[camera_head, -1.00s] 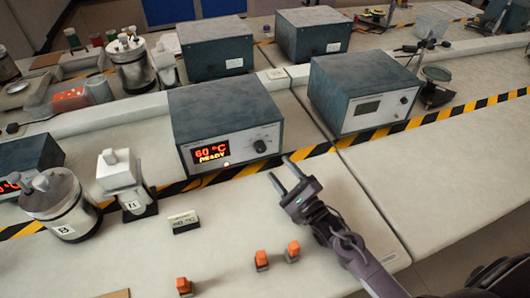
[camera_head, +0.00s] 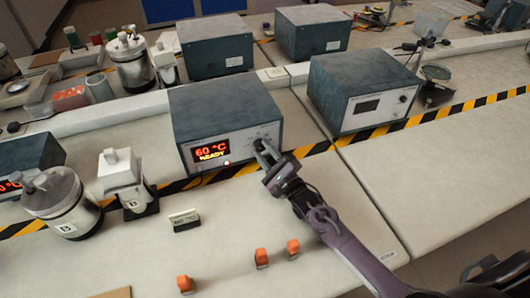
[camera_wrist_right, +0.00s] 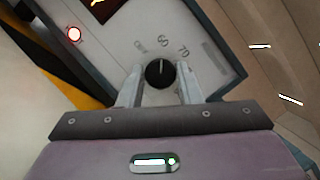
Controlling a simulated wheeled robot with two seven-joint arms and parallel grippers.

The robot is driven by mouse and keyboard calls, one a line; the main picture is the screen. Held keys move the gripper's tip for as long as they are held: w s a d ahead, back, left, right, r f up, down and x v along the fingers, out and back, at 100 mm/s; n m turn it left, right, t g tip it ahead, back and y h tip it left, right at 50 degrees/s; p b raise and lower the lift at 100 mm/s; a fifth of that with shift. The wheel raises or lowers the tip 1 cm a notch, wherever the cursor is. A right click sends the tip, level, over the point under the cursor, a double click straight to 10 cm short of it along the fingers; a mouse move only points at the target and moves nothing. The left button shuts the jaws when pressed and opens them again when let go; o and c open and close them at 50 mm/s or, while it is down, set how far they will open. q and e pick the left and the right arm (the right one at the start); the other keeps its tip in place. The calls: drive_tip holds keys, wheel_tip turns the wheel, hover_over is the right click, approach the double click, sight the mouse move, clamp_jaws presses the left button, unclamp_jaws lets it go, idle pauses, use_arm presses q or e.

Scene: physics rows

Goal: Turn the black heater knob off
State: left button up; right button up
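The heater (camera_head: 228,112) is a dark blue-grey box with a light front panel. Its lit display (camera_head: 211,150) reads 60 °C READY in orange-red. The black knob (camera_wrist_right: 159,73) has a white pointer line and sits on the panel beside printed marks; in the head view my gripper mostly covers it. My right gripper (camera_head: 262,148) is at the knob. In the right wrist view its two fingers (camera_wrist_right: 160,84) stand apart, one on each side of the knob, with narrow gaps showing. A red lamp (camera_wrist_right: 74,34) glows on the panel. My left gripper is not in view.
A second box with a grey display (camera_head: 362,92) stands to the right. Black-yellow tape (camera_head: 310,150) crosses the bench.

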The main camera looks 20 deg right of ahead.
drive_tip(key=c, duration=0.5)
drive_tip(key=shift+o, duration=0.2)
drive_tip(key=n+p, duration=0.1)
drive_tip(key=n, duration=0.1)
drive_tip(key=n+g+p, duration=0.2)
drive_tip(key=n+p, duration=0.1)
drive_tip(key=shift+d+r+n+y, duration=0.1)
drive_tip(key=shift+r+n+y, duration=0.2)
drive_tip(key=shift+f+n+g+p, duration=0.1)
drive_tip(key=shift+n+g+p, duration=0.6)
drive_tip(key=shift+n+p, duration=0.95)
drive_tip(key=shift+n+b, duration=0.3)
drive_tip(key=shift+n, duration=0.05)
drive_tip(key=o, duration=1)
